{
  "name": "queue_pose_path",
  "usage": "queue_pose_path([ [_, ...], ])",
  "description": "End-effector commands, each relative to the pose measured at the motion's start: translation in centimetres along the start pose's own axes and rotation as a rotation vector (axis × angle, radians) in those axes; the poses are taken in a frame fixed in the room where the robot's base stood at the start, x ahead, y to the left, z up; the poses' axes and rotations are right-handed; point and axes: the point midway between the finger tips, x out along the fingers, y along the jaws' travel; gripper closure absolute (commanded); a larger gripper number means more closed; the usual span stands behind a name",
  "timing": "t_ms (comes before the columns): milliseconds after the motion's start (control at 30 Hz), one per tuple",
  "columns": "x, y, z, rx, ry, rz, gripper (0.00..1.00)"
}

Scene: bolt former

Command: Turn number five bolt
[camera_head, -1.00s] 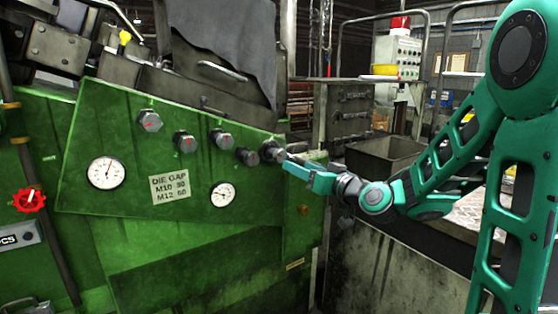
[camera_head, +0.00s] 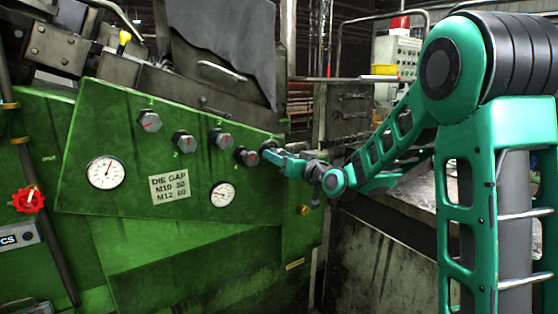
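The green panel (camera_head: 130,215) carries a row of grey hex bolts with red marks. From left to right they are the first bolt (camera_head: 149,121), the second bolt (camera_head: 183,141), the third bolt (camera_head: 222,137) and the fourth bolt (camera_head: 247,157). The fifth bolt (camera_head: 268,146), at the right end, is mostly hidden behind my gripper (camera_head: 273,156). My gripper's fingers are at the fifth bolt, seen from the side. I cannot tell whether they touch or clasp it.
Two white dial gauges, the left gauge (camera_head: 106,172) and the right gauge (camera_head: 222,194), sit below the bolts beside a die gap label (camera_head: 170,187). A red handwheel (camera_head: 29,199) is at far left. A grey bin edge (camera_head: 400,225) lies below my arm.

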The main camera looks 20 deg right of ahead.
Motion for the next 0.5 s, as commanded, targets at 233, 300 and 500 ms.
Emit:
queue_pose_path([
  [233,-0.01,-0.01,0.02,0.0,0.0,0.0,0.61],
  [300,-0.02,-0.01,0.02,0.0,-0.001,0.0,0.78],
  [500,-0.03,0.02,0.02,-0.002,-0.001,0.0,0.88],
])
